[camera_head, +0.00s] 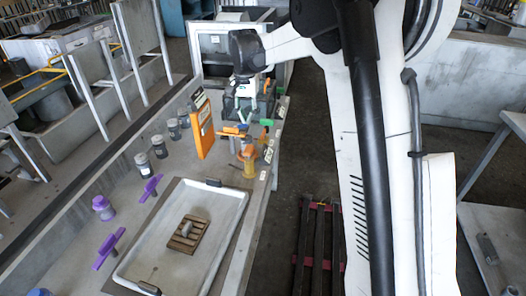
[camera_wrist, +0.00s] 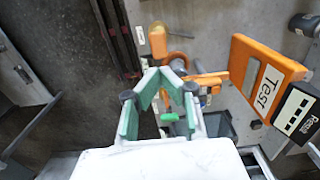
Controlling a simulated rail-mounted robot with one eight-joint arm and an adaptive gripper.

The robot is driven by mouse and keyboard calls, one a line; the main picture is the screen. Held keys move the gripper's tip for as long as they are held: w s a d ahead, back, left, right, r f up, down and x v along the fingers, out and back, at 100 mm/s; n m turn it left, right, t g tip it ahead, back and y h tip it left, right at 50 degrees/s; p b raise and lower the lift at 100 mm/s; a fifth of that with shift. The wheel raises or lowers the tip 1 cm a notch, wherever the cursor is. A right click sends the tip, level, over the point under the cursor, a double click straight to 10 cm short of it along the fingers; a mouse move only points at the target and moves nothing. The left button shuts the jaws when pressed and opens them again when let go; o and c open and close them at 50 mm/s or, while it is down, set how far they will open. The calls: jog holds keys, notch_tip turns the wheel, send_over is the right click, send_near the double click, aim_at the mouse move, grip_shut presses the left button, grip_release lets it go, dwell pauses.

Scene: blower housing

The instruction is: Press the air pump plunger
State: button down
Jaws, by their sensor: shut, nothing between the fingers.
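My gripper (camera_wrist: 161,76) has green-padded fingers that come together at the tips in the wrist view, with nothing between them. In the head view my wrist hangs over the far end of the bench. An orange and yellow upright part (camera_head: 247,160) stands near the bench's right edge, and it also shows beyond the fingertips in the wrist view (camera_wrist: 158,40). I cannot tell for sure whether it is the air pump or which part is its plunger. An orange panel (camera_head: 203,125) stands to the left; its label reads "Test" in the wrist view (camera_wrist: 265,82).
A pale tray (camera_head: 145,245) holding a small wooden block (camera_head: 188,234) lies on the near bench. Purple-handled parts (camera_head: 150,187) and several dark-capped jars (camera_head: 159,147) line the left side. A green knob (camera_wrist: 169,117) shows beneath the fingers. Dark floor lies right of the bench.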

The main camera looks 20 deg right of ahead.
aim_at(248, 148)
notch_tip(248, 148, up, 3)
jog(key=p, duration=0.4)
jog(key=shift+s+r, duration=0.1)
notch_tip(248, 148, down, 14)
jog(key=shift+p, duration=1)
notch_tip(248, 148, down, 4)
jog(key=b, duration=0.3)
jog(key=shift+r, duration=0.2)
